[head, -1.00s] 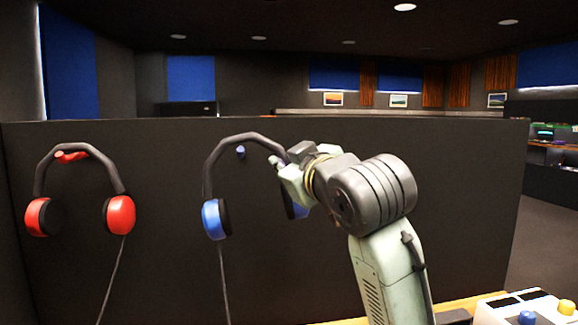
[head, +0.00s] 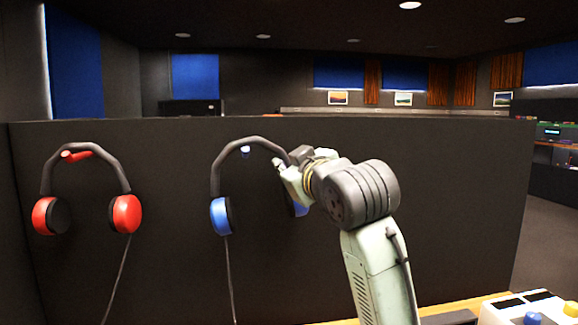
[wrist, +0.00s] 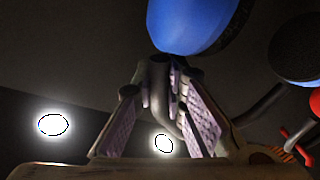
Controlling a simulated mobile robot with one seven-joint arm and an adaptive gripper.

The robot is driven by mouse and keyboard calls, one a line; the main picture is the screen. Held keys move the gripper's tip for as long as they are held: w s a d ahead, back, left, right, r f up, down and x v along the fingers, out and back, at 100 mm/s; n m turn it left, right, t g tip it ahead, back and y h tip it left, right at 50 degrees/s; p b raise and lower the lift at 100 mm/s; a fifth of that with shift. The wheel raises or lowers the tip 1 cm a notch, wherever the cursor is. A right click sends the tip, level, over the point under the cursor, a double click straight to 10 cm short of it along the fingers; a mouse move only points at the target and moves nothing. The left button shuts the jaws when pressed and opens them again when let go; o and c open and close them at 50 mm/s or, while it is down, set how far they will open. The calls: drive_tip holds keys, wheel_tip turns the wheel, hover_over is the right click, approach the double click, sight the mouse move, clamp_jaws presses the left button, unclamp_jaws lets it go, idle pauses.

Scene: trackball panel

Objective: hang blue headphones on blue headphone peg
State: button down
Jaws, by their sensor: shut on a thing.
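The blue headphones (head: 221,216) hang upright in front of the dark panel, with a dark headband and a cord hanging down. My gripper (head: 284,167) is shut on the right side of their headband. The right blue ear cup is mostly hidden behind my gripper. The blue peg (head: 245,151) shows just under the top of the headband arch; I cannot tell whether the band touches it. In the wrist view the fingers (wrist: 165,95) close around the dark band, with a blue ear cup (wrist: 190,22) beyond.
Red headphones (head: 127,213) hang on a red peg (head: 75,156) to the left. The dark panel (head: 440,220) fills the middle. A white console with buttons (head: 520,310) stands at the lower right on a wooden edge.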

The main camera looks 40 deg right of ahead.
idle(0.4)
drive_tip(key=c, duration=1.6)
unclamp_jaws()
drive_tip(key=shift+o, duration=0.2)
drive_tip(key=shift+s, duration=0.1)
drive_tip(key=v, duration=1.2)
drive_tip(key=shift+r, duration=0.1)
